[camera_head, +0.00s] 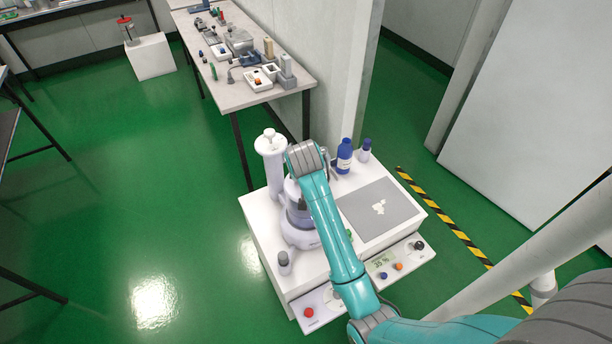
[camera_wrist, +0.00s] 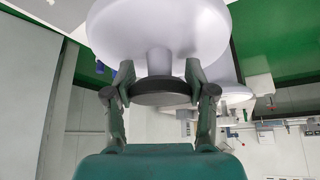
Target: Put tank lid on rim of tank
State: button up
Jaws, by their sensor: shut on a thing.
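In the wrist view, my gripper (camera_wrist: 160,90) is shut on the dark round knob (camera_wrist: 162,98) of the tank lid (camera_wrist: 158,32), a wide white disc on a short stem. A pale rounded body with a rim (camera_wrist: 238,96) shows partly behind the lid; I cannot tell whether they touch. In the head view, a pale apparatus with a grey band and a wide foot (camera_head: 300,235), perhaps the tank, stands on the white bench unit. My arm covers part of it. My gripper and the lid cannot be made out clearly there.
A tall white cylinder (camera_head: 270,165) stands close behind the apparatus. A small capped bottle (camera_head: 284,264) is at front left, a blue bottle (camera_head: 344,157) and another bottle (camera_head: 364,151) at the back. A grey plate (camera_head: 382,212) lies right of my arm.

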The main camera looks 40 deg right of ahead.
jog(key=shift+f, duration=0.45)
jog(key=o, duration=1.2)
